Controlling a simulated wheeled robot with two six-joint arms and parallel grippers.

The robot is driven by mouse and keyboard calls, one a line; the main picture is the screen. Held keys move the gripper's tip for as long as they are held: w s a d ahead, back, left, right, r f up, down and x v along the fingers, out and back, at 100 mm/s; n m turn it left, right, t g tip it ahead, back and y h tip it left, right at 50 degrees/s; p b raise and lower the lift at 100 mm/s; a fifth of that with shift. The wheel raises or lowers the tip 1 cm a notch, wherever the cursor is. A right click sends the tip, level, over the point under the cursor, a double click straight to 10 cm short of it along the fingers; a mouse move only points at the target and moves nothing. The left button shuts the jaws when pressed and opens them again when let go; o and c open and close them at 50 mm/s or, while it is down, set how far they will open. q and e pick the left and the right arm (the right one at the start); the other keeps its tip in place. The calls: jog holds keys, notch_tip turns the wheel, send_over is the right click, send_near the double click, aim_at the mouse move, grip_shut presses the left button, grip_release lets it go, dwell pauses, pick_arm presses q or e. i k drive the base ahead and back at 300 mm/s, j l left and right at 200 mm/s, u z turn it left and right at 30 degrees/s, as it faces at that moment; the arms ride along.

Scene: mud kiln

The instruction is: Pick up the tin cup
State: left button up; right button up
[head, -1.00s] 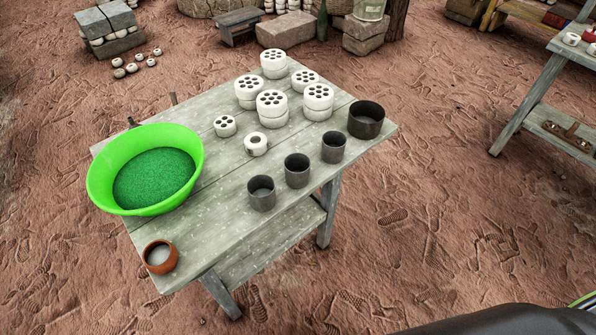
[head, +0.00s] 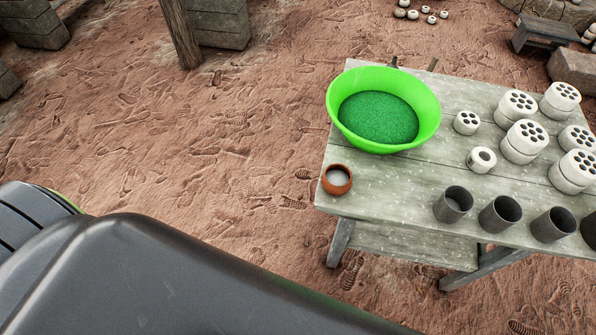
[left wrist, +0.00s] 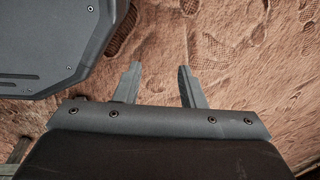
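Three dark grey metal-looking cups stand upright in a row along the near edge of the wooden table (head: 400,190) in the head view: a left one (head: 453,205), a middle one (head: 500,214) and a right one (head: 553,225). I cannot tell which is meant by the tin cup. A wider dark pot (head: 589,231) is cut off at the right edge. My left gripper (left wrist: 160,70) shows in the left wrist view, its two fingers apart with nothing between them, above bare ground. No cup shows in that view. My right gripper is not in view.
A green basin (head: 425,115) with green grains and a brown clay bowl (head: 337,179) stand at the table's left. White perforated pieces (head: 520,141) and a white ring-like piece (head: 481,159) are behind the cups. Open reddish ground (head: 200,140) lies left of the table.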

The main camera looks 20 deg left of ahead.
aim_at(456, 202)
jog(key=u, duration=0.3)
jog(key=z, duration=1)
